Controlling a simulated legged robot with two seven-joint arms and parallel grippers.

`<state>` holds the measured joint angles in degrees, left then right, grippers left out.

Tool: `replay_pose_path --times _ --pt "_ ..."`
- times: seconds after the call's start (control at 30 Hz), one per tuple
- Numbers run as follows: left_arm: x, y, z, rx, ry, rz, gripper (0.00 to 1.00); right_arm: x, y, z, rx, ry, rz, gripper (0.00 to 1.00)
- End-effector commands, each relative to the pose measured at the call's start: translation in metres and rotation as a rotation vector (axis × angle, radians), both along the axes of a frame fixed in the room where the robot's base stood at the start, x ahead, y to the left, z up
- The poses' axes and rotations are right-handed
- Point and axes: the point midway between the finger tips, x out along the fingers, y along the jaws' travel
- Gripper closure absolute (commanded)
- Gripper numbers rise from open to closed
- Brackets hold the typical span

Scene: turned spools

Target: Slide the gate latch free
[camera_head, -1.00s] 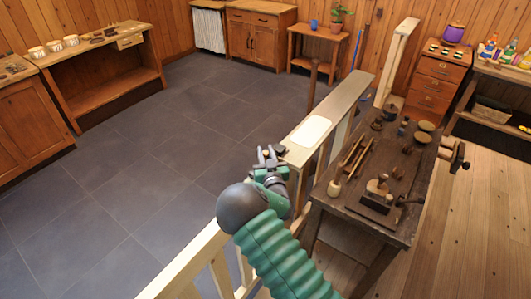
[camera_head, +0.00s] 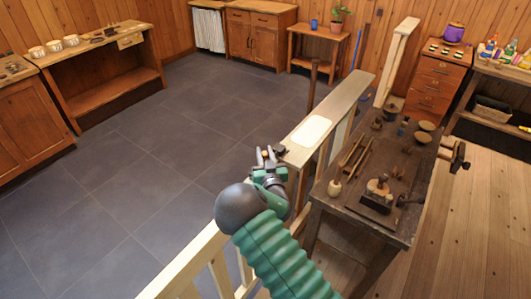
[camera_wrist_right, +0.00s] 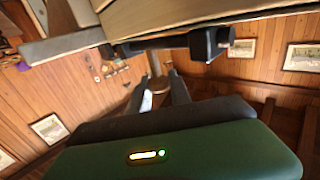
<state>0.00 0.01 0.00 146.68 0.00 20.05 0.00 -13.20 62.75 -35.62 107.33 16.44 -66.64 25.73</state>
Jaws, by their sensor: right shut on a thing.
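The gate latch (camera_wrist_right: 165,45) is a dark metal bar under the pale gate rail in the right wrist view. Its dark end piece (camera_wrist_right: 212,44) stands at the right. In the head view, dark latch parts (camera_head: 280,149) show at the near end of the wide-topped gate section. My right gripper (camera_head: 266,158) is at the latch; its two dark fingers (camera_wrist_right: 156,85) also show in the right wrist view. They are shut on a slim brownish piece, seemingly the latch's handle, whose grip point is partly hidden. My left gripper is not in view.
A pale railing (camera_head: 188,262) runs toward the lower left. A dark workbench (camera_head: 335,207) with several tools stands right of the rail. The grey tiled floor (camera_head: 120,180) beyond is clear.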

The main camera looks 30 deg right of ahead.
Motion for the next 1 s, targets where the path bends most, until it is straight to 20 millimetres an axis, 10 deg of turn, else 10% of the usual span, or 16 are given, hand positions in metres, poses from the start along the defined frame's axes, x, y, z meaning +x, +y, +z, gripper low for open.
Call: replay_pose_path --times 0.53,0.57,0.7,1.0 --pt "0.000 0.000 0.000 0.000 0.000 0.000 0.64 -0.017 0.041 -0.001 0.002 0.001 0.004 1.00" --pt "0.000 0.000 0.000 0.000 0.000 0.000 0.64 -0.017 0.041 -0.001 0.002 0.001 0.004 0.74" --pt "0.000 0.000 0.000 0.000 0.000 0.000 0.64 -0.016 0.041 0.000 0.001 0.002 0.003 0.56" --pt "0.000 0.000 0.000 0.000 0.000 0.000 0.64 -0.016 0.040 -0.001 0.001 0.002 0.002 0.53"
